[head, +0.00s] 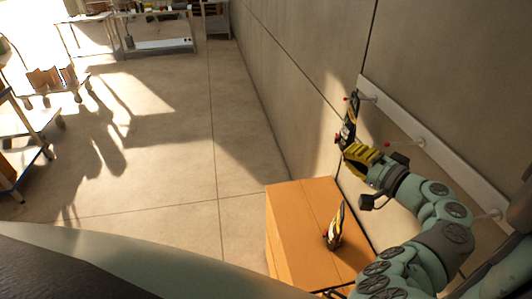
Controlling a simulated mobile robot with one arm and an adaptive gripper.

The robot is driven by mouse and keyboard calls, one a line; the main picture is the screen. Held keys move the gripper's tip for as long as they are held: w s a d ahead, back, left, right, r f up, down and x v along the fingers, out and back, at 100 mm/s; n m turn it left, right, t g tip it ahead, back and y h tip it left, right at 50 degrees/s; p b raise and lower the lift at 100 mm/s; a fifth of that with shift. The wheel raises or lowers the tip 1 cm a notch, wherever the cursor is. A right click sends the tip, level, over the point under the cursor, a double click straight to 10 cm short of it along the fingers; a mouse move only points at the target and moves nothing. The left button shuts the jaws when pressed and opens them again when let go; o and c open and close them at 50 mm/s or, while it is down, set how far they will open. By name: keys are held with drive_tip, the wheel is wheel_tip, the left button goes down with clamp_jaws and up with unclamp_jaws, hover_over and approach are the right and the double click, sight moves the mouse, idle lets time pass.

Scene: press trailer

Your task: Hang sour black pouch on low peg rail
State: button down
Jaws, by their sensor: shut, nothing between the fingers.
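A white peg rail (450,163) runs low along the wall at the right, with several pegs that have red tips. A dark pouch (349,121) with small light and red marks is at the far peg and seems to hang from it. My gripper (350,153), with yellow fingers, is shut and empty just below and beside this pouch; I cannot tell whether they touch. A second black pouch (336,227) with yellow and white parts stands on the orange box. The lettering on both is too small to read, so I cannot tell which one is sour.
The orange box (290,225) stands against the wall below the rail. Metal tables (155,45) and a cart (30,140) stand far off at the left and back. The floor between is clear.

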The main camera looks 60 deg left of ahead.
wheel_tip(320, 180, up, 11)
drive_tip(key=s+p, duration=0.1)
drive_tip(key=p, duration=1)
drive_tip(key=shift+s+d+p, duration=0.25)
drive_tip(key=shift+s+p, duration=0.15)
idle(1.0)
drive_tip(key=shift+r, duration=0.15)
idle(0.9)
